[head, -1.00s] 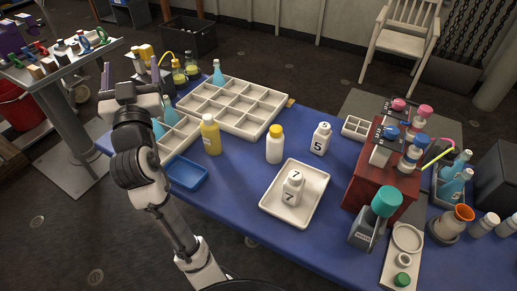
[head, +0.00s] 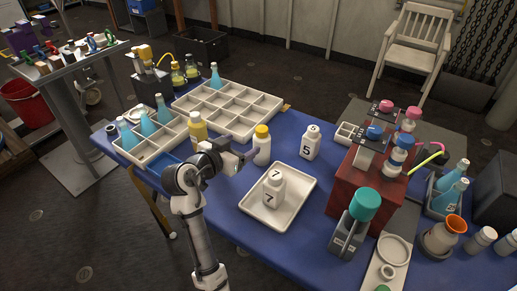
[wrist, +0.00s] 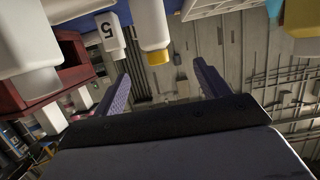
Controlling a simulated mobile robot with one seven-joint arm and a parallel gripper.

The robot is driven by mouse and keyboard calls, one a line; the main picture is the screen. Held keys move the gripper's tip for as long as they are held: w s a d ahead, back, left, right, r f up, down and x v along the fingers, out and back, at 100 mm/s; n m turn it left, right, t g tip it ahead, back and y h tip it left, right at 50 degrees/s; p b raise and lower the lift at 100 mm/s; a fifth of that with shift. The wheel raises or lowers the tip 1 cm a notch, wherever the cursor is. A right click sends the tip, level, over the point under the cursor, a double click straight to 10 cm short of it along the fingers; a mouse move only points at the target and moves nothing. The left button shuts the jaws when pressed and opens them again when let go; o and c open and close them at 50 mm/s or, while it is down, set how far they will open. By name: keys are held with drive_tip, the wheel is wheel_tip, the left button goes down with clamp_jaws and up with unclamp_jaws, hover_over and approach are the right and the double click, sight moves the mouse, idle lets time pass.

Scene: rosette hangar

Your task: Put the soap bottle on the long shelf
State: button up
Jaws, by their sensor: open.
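No bottle has a readable soap label, so I cannot tell which one is the soap bottle. A white bottle with a yellow cap (head: 262,149) stands upright on the blue table. It also shows upside down in the wrist view (wrist: 151,28), beyond the fingers and apart from them. A mustard-yellow bottle (head: 197,128) stands to its left, partly hidden by my arm. My gripper (wrist: 162,88) is open and empty, and in the head view it is just left of the yellow-capped bottle. I cannot make out a long shelf for certain.
Bottle 5 (head: 310,143) stands behind right. Bottle 7 (head: 273,187) is in a white tray (head: 251,206). Divided white trays (head: 272,112) lie behind left. A red box (head: 345,196) with capped vessels stands at right. A blue tray (head: 160,171) is partly under my arm.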

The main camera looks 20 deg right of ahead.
sight(256, 136)
drive_tip(key=p+x, duration=0.1)
drive_tip(key=x, duration=0.6)
drive_tip(key=shift+w+d+f, duration=0.15)
drive_tip(key=shift+w+d, duration=0.1)
drive_tip(key=shift+d, duration=0.05)
drive_tip(key=shift+s+f+p+x, duration=0.15)
drive_tip(key=shift+p+x, duration=0.2)
drive_tip(key=shift+x, duration=0.55)
drive_tip(key=shift+s+f+p+x, duration=0.15)
drive_tip(key=shift+p+x, duration=0.2)
drive_tip(key=shift+x, duration=0.5)
drive_tip(key=shift+s+f+p+x, duration=0.15)
drive_tip(key=shift+p+x, duration=0.2)
drive_tip(key=shift+x, duration=0.55)
drive_tip(key=shift+d, duration=0.1)
drive_tip(key=c, duration=1.4)
